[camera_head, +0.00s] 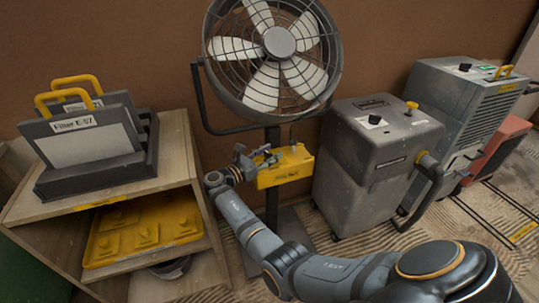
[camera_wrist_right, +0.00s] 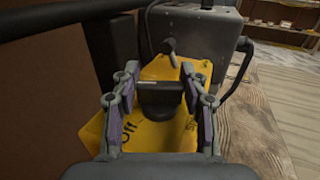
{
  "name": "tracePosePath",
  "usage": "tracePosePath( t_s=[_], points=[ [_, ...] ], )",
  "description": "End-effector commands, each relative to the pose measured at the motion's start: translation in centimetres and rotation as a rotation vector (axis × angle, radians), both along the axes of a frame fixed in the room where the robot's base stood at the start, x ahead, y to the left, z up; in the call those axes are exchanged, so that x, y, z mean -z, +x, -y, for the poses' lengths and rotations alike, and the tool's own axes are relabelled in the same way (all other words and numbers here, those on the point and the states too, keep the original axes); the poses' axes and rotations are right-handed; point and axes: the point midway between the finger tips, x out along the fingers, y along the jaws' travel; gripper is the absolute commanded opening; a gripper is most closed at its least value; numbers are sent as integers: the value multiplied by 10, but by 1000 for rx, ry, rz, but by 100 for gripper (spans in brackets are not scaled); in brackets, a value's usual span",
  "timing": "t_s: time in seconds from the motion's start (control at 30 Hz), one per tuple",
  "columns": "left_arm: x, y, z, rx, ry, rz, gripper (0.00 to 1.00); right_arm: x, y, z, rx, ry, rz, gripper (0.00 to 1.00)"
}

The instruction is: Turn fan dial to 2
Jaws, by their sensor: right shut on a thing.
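The fan (camera_head: 279,42) stands against the brown wall on a dark post. Its yellow control box (camera_head: 290,170) is mounted on the post and also fills the middle of the wrist view (camera_wrist_right: 145,142). A black dial (camera_wrist_right: 160,98) sits on the box. My right gripper (camera_head: 262,158) reaches the box from the left in the head view. In the wrist view its fingers (camera_wrist_right: 163,82) stand on both sides of the dial, shut on it. Lettering like "Off" shows left of the dial; another mark at right is hard to read. The dial's setting cannot be told. My left gripper is not in view.
A wooden shelf (camera_head: 180,168) with boxed filters (camera_head: 90,145) and a yellow tray (camera_head: 140,228) stands at left. A grey machine (camera_head: 378,150) stands close right of the fan. Another grey unit (camera_head: 462,105) and a red case (camera_head: 500,150) are farther right.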

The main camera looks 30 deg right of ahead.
Motion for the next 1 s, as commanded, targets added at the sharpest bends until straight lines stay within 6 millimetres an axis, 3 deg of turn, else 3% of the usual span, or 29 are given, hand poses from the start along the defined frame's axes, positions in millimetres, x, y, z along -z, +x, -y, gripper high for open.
tracePosePath(
  t_s=[0.1, 0.13, 0.3, 0.67, 1.0],
  points=[
    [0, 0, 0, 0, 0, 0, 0, 0, 0, 0, -1, 1, 1, 12],
    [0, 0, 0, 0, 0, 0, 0, 0, 0, 0, -1, 1, 1, 47],
    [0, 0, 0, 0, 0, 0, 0, 0, 0, 0, -1, 1, 0, 68],
    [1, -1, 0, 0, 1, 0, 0, -6, 0, 0, -1, 0, 1, 68],
    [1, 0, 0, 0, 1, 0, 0, -75, 0, 0, -2, 2, 5, 68]
  ],
)
